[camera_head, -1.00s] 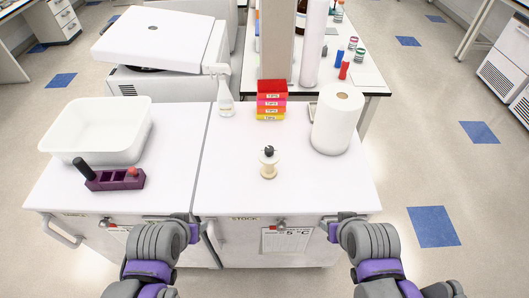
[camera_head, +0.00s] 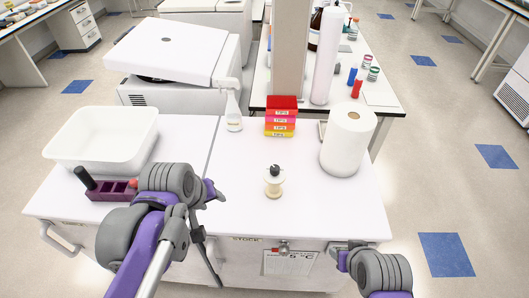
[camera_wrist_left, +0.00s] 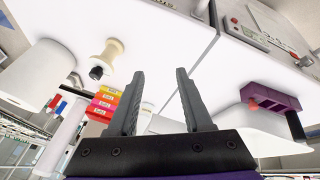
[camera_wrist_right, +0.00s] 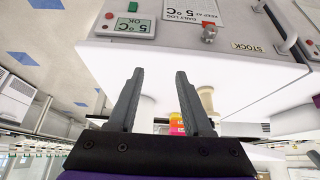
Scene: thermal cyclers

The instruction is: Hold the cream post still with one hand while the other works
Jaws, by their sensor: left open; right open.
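The cream post (camera_head: 274,184) stands upright on the white worktop, spool-shaped with a flared base and a dark knob (camera_head: 275,169) on top. It appears inverted in the left wrist view (camera_wrist_left: 109,51), left of the fingers, and small in the right wrist view (camera_wrist_right: 206,98). My left gripper (camera_wrist_left: 160,72) is open and empty, over the left part of the worktop and clear of the post.
A purple rack (camera_head: 112,190) and white tub (camera_head: 75,155) stand at left. The worktop around the post is clear. Cabinet fronts drop below the front edge.

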